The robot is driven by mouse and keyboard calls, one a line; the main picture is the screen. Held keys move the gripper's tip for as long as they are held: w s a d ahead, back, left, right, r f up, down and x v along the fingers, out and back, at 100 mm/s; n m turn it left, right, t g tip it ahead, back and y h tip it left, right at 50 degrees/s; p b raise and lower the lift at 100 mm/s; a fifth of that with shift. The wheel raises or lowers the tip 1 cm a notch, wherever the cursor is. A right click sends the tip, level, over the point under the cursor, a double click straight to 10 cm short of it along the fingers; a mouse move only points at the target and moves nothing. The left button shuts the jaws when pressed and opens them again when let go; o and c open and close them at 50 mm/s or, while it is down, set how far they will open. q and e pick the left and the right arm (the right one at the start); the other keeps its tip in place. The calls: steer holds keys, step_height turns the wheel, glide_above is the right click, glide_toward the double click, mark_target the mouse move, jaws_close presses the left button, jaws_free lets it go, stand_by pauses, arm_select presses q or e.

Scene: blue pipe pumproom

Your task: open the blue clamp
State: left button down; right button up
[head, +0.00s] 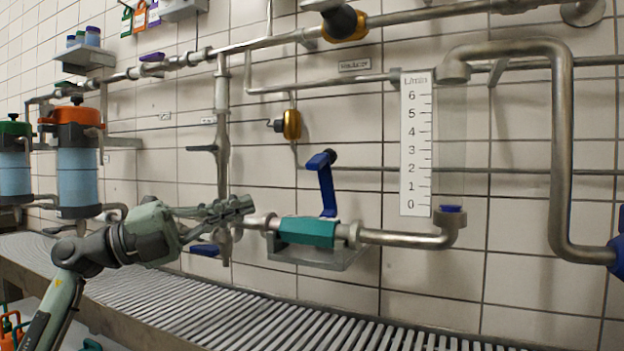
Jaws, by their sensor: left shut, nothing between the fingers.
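A blue lever handle (327,188) stands upright on a teal valve body (307,232) in the lower pipe, at the middle of the head view. Its top end bends toward the left. A smaller blue handle (204,249) shows lower left, partly behind my gripper. I cannot tell for sure which blue part is the clamp. My left gripper (245,205) is shut and empty. Its fingers point right, in front of a vertical steel pipe and left of the teal valve body. Contact with the pipe cannot be told. My right gripper is not in view.
A white flow scale (416,145) and a bent steel pipe (563,150) stand to the right. Filter housings with orange (70,116) and green (14,128) tops are at the left. A ribbed grating (250,317) runs below. Another blue fitting (617,258) is at the right edge.

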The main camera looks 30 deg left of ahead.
mark_target(325, 172)
arm_select(q)
steer(key=p+x, duration=0.1)
steer(key=x, duration=0.7)
steer(key=shift+d+r, duration=0.2)
steer(key=shift+r, duration=0.05)
steer(key=w, duration=0.1)
steer(key=w+r, duration=0.1)
steer(key=w, duration=0.1)
steer(key=shift+w+d+r, duration=0.1)
steer(key=shift+w+d, duration=0.05)
steer(key=shift+w, duration=0.05)
steer(key=shift+w+r, duration=0.15)
steer(key=shift+w, duration=0.35)
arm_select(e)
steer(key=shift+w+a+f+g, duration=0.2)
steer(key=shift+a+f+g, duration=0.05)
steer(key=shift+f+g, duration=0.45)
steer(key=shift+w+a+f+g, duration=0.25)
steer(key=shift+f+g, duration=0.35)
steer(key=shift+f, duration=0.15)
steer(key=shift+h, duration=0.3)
